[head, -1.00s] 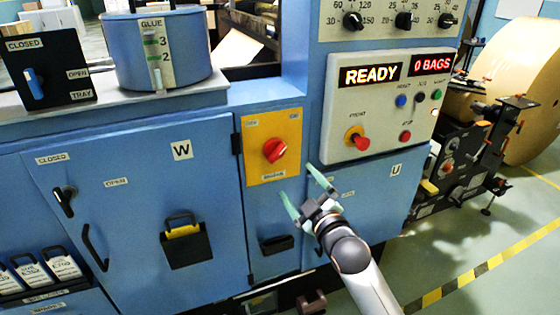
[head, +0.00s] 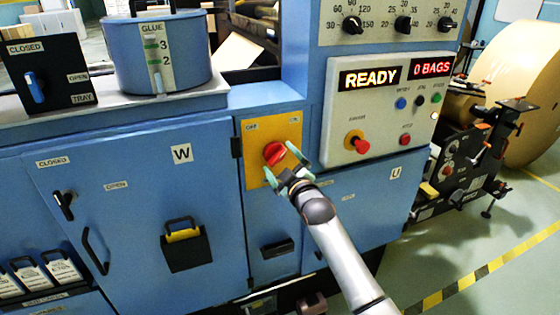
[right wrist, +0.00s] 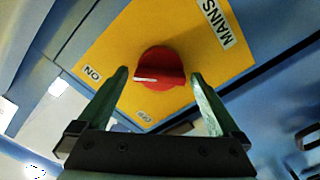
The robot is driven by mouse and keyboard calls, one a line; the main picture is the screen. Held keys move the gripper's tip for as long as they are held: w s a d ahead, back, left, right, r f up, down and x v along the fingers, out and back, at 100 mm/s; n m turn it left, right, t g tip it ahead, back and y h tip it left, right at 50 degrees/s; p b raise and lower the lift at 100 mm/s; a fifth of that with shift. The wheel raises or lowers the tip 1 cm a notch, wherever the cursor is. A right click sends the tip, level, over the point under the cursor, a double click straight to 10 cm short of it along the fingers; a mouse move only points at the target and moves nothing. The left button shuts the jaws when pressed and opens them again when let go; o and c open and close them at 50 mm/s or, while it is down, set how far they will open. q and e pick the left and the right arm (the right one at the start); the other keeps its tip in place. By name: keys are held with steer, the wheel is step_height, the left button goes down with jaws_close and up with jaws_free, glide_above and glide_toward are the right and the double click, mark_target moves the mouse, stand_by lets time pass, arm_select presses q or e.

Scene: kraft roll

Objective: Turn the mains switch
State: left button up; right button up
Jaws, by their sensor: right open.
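The mains switch (head: 274,153) is a red rotary knob on a yellow plate (head: 258,130) on the blue machine front. In the right wrist view the knob (right wrist: 160,68) sits between my fingers' lines, with a white mark on it pointing left towards the ON label (right wrist: 93,73); the OFF label (right wrist: 147,116) is below it. My right gripper (head: 281,163) is open at the knob, its fingertips (right wrist: 158,78) on either side, with gaps to the knob in the wrist view. The fingers partly hide the plate's lower part in the head view. My left gripper is not in view.
A control panel (head: 381,110) with buttons and a READY display stands right of the plate. Door W (head: 140,215) with its handles is to the left, door U (head: 372,195) below right. A blue glue pot (head: 190,60) stands above.

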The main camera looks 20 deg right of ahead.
steer(key=shift+w, duration=0.2)
steer(key=c, duration=1.2)
